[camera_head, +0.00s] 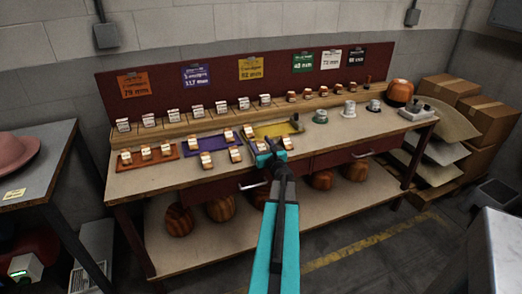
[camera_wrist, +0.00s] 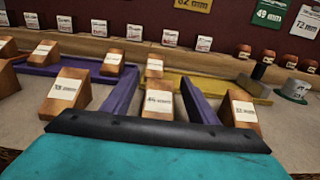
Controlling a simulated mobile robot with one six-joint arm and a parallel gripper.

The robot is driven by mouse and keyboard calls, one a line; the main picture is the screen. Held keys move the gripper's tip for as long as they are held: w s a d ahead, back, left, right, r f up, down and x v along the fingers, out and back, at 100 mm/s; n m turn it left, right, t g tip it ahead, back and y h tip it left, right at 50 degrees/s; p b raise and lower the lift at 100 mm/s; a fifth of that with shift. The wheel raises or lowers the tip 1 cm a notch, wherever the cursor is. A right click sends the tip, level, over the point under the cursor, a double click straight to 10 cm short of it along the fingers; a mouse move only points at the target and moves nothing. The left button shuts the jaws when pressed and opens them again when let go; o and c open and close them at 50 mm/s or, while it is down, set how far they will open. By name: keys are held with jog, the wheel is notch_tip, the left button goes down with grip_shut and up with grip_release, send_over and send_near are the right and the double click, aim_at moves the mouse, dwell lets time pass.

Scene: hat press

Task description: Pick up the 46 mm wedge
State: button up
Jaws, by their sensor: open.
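Several small wooden wedges with white labels stand on the bench, and the label numbers are too small to read, so I cannot tell which is the 46 mm one. One wedge (camera_wrist: 159,103) stands in the wrist view between the two purple-looking fingers of my gripper (camera_wrist: 158,76). It seems to be the wedge (camera_head: 260,147) by my gripper (camera_head: 275,150) in the head view. My gripper is open at the bench's front edge, holding nothing. Contact cannot be judged. Other wedges stand to the left (camera_wrist: 68,95) and right (camera_wrist: 240,107).
A purple tray (camera_wrist: 60,66) lies left and a yellow tray (camera_head: 281,129) lies behind. A wooden ledge (camera_head: 185,126) carries more labelled pieces. Grey-white forms (camera_head: 320,116) and an orange-brown hat form (camera_head: 399,91) stand right. Boxes (camera_head: 486,117) are stacked beyond the bench.

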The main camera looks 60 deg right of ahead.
jog(key=c, duration=1.1)
jog(key=shift+r, duration=0.1)
